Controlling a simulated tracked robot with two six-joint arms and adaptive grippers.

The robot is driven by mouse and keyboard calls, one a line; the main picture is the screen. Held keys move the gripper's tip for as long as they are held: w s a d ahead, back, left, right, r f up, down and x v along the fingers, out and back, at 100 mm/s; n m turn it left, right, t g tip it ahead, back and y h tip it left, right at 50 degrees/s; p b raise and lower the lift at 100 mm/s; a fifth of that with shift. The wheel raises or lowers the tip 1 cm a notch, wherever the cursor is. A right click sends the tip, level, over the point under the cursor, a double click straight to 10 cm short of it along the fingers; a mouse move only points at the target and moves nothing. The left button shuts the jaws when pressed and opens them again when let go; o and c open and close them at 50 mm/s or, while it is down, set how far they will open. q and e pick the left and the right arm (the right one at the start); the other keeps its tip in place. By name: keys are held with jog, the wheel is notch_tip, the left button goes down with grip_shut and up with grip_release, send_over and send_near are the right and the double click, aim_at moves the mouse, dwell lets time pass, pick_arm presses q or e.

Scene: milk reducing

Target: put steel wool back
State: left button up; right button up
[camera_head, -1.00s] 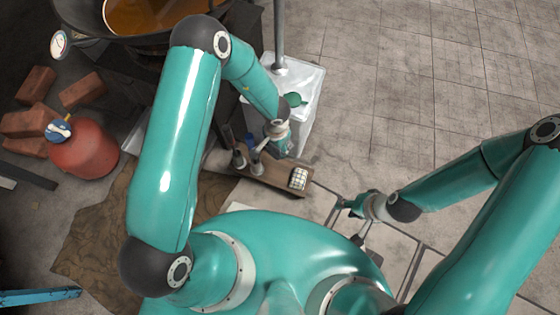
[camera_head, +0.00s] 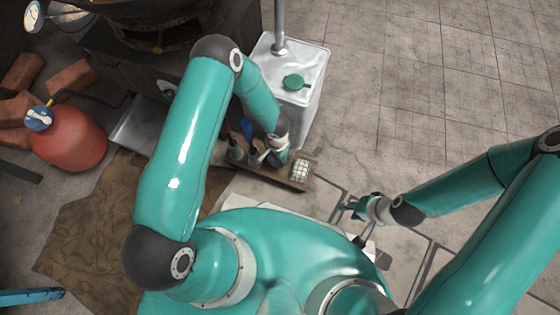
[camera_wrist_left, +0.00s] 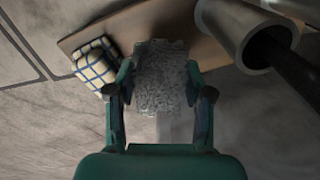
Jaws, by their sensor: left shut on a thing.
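The steel wool (camera_wrist_left: 162,80) is a grey, rough tuft between the fingers of my left gripper (camera_wrist_left: 160,88) in the left wrist view. That gripper is shut on it. Behind it lies a brown wooden board (camera_wrist_left: 120,25). In the head view my left gripper (camera_head: 276,158) is low over the board (camera_head: 275,176), and the wool is hidden or too small to make out there. My right gripper (camera_head: 352,206) is to the right of the board, apart from it; its fingers are too small to read.
On the board are a blue-checked folded cloth (camera_wrist_left: 96,64), also in the head view (camera_head: 300,170), and a grey cylindrical holder (camera_wrist_left: 262,38) with a dark handle in it. A white box (camera_head: 290,65) with a green lid stands behind. A red gas bottle (camera_head: 68,138) is at left.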

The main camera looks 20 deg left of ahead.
pick_arm(q)
jog(key=shift+f+b, duration=1)
jog(key=shift+f, duration=1.05)
jog(key=shift+f, duration=0.15)
jog(key=o, duration=1.1)
notch_tip(320, 180, up, 12)
jog(key=p, duration=0.7)
jog(key=shift+r, duration=0.2)
